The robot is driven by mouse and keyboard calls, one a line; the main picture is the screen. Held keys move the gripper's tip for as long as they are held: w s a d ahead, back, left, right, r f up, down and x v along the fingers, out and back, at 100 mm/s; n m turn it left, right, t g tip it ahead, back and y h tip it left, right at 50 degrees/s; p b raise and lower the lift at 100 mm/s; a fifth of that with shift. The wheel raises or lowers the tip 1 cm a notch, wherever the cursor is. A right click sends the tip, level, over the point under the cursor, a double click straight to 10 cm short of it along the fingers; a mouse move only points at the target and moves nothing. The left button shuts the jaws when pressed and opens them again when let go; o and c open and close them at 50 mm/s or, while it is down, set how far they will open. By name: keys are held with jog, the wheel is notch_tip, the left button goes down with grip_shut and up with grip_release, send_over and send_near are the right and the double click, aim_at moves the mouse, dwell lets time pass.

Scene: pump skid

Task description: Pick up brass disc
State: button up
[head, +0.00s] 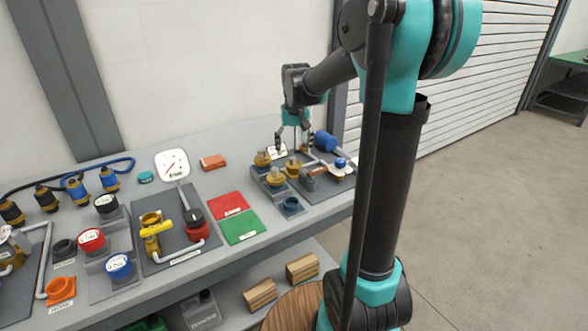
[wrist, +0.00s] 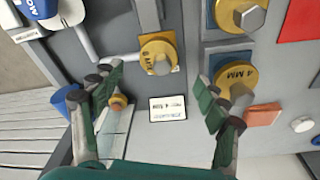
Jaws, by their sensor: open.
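Three brass discs with grey hex-like knobs sit on grey holders. One marked 4 MM (wrist: 236,79) is beside the right finger in the wrist view, and also shows in the head view (head: 262,158). A second (wrist: 238,13) stands at the top and shows in the head view (head: 272,181). A third (wrist: 158,52) sits on a grey plate and shows in the head view (head: 293,168). My gripper (head: 294,142) is open and empty above the bench's far end. In the wrist view, my gripper (wrist: 160,92) straddles a white label card (wrist: 168,108).
A small orange-brown part (wrist: 118,102) lies near the left finger. A blue cylinder (head: 325,141) and pipe fittings stand right of the discs. An orange block (head: 213,162), gauge (head: 172,165), red mat (head: 229,205) and green mat (head: 243,226) lie left.

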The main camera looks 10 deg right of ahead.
aim_at(294, 157)
jog(key=f, duration=0.2)
jog(key=w+f, duration=0.1)
jog(key=f, duration=0.2)
jog(key=shift+d, duration=0.1)
jog(key=c, duration=1.3)
jog(key=shift+c, duration=0.2)
jog(key=shift+r, duration=0.1)
notch_tip(294, 157, up, 20)
